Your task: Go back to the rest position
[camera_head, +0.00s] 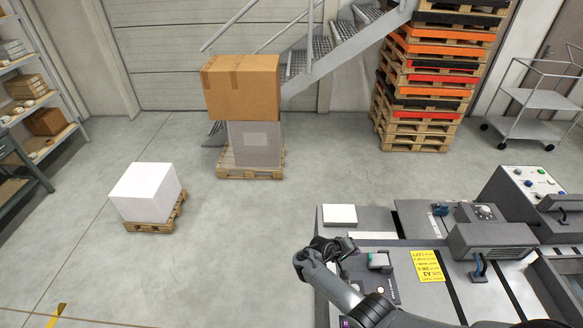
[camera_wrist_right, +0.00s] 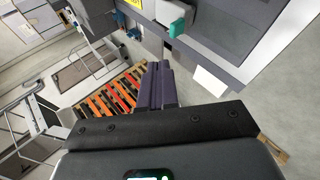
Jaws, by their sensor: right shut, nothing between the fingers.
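My right arm comes in from the bottom right in the head view and bends over the near left part of the grey machine (camera_head: 460,310). My right gripper (camera_head: 340,247) is small and dark there, close to the machine's left edge. In the right wrist view its two dark fingers (camera_wrist_right: 156,82) are together with nothing between them. A teal-ended part (camera_head: 378,260) on the machine is just right of the gripper; it also shows in the right wrist view (camera_wrist_right: 178,28), apart from the fingers. My left gripper is in neither view.
A yellow label (camera_head: 428,266) and a control panel (camera_head: 530,182) are on the machine. A white block on a pallet (camera_head: 146,192), a cardboard box (camera_head: 240,86), stacked pallets (camera_head: 425,90) and a trolley (camera_head: 535,100) stand beyond.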

